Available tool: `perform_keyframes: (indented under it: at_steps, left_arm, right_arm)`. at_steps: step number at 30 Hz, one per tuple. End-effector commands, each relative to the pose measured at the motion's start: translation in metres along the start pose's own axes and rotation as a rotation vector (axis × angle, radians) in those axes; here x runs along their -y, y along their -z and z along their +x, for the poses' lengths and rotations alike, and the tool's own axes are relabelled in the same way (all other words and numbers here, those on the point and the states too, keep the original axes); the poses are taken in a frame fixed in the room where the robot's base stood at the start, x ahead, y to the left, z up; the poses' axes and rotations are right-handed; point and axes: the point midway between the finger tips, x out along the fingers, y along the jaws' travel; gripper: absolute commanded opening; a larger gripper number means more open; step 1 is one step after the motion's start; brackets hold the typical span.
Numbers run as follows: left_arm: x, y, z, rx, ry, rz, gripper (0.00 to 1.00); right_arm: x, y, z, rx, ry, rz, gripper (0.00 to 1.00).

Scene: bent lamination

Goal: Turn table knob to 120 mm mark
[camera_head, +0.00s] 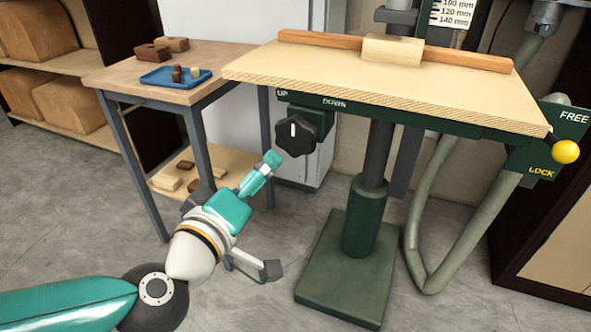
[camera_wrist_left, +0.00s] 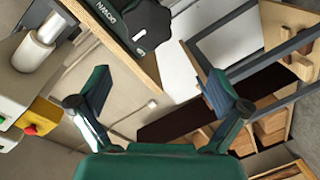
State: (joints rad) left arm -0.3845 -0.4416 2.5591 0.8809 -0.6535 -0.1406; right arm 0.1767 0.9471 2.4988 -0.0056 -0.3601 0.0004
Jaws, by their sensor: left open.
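The black lobed table knob (camera_head: 296,133) sits under the front left of the wooden table (camera_head: 390,85), beside the UP and DOWN labels. Its white line points roughly upward. The knob also shows at the top of the left wrist view (camera_wrist_left: 147,24). A white scale (camera_head: 455,12) at the top edge of the head view shows 100, 120 and 140 mm; its upper part is cut off. My left gripper (camera_head: 270,214) is open and empty, below and left of the knob, apart from it. Its spread fingers show in the wrist view (camera_wrist_left: 157,95). My right gripper is out of view.
A lever with a yellow ball (camera_head: 565,152) is near LOCK on the right. A wooden fence (camera_head: 300,38) and block (camera_head: 393,50) lie on the table. A side bench (camera_head: 120,80) with a blue tray (camera_head: 172,78) stands left. The green column base (camera_head: 340,280) is below.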

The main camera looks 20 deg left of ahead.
Motion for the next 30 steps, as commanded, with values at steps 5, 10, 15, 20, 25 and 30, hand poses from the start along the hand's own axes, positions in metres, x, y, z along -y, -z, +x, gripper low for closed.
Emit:
perform_keyframes:
  at_steps: [5,10,15,20,25,30]
  left_arm:
    - [0.004,-0.005,-0.020,-0.032,-0.105,-0.042,1.00]
    - [0.002,-0.009,-0.021,-0.026,-0.121,-0.043,1.00]
    - [-0.002,-0.007,-0.013,-0.029,-0.118,-0.039,1.00]
    - [-0.003,-0.006,0.002,-0.027,-0.115,-0.038,1.00]
    - [-0.008,-0.004,0.025,-0.025,-0.112,-0.035,1.00]
    - [-0.005,-0.010,0.058,-0.023,-0.119,-0.041,1.00]
  right_arm:
    - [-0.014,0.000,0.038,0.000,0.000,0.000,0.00]
    - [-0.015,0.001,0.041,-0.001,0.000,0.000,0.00]
    - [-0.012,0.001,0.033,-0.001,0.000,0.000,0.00]
    - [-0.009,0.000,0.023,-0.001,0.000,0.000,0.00]
    - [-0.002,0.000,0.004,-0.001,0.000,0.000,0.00]
    - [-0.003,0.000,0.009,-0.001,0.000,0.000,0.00]
